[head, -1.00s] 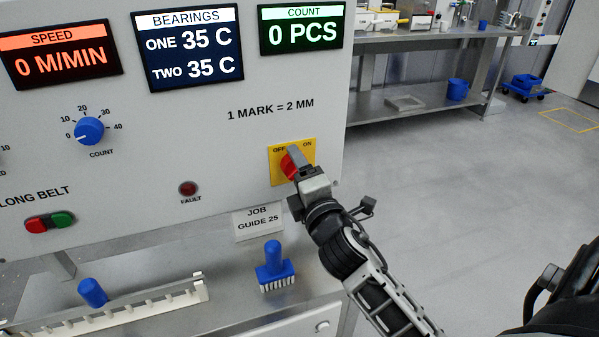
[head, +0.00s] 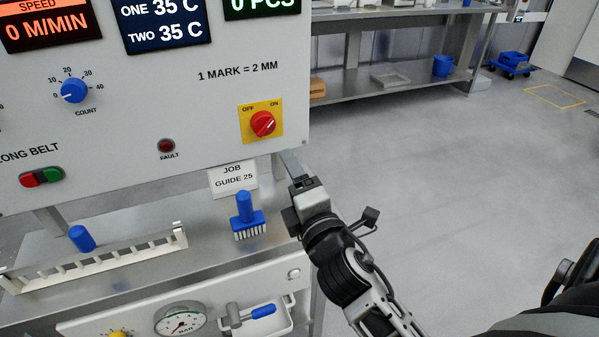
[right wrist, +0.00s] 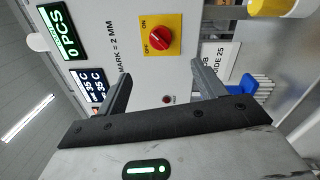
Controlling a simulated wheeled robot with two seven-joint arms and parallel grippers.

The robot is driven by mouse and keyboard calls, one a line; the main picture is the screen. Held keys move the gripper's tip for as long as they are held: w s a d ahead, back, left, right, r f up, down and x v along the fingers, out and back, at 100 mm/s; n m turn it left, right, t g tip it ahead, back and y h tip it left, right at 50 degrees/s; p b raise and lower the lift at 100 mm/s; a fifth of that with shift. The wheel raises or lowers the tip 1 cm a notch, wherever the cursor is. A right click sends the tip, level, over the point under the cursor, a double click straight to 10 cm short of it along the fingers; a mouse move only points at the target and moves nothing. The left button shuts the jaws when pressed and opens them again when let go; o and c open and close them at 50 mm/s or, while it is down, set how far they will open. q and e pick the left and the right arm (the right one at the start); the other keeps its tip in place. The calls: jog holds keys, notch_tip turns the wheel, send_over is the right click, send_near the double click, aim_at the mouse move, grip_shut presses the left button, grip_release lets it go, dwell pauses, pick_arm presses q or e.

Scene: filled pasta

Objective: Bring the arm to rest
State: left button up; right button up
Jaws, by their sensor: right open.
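My right gripper (head: 293,165) is open and empty, just below and right of the red rotary switch, near the panel's lower right corner. In the right wrist view its two fingers (right wrist: 160,80) stand apart with nothing between them. The red switch (head: 263,124) sits on a yellow OFF/ON plate (head: 246,133) and is clear of the gripper; it also shows in the right wrist view (right wrist: 160,38). A pale line on the knob points up and right, toward the ON side. My left gripper is not in view.
The grey control panel (head: 190,105) has a COUNT dial (head: 74,90) and a FAULT lamp (head: 167,146). Below it are a JOB GUIDE 25 card (head: 232,178), a blue-handled brush (head: 246,215) and a white toothed rail (head: 100,262). Open floor (head: 430,180) lies to the right.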

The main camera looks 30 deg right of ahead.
dwell(0.5)
jog(key=s+a+f+m+g+y, duration=0.3)
jog(key=s+f+m, duration=0.4)
jog(key=f, duration=0.4)
jog(key=s+a+f+m+g+y, duration=0.3)
jog(key=s+a+f+m+g, duration=0.2)
jog(key=f, duration=0.6)
jog(key=s+m, duration=0.2)
jog(key=m, duration=0.1)
jog(key=shift+s+a+f, duration=0.2)
jog(key=shift+f, duration=0.1)
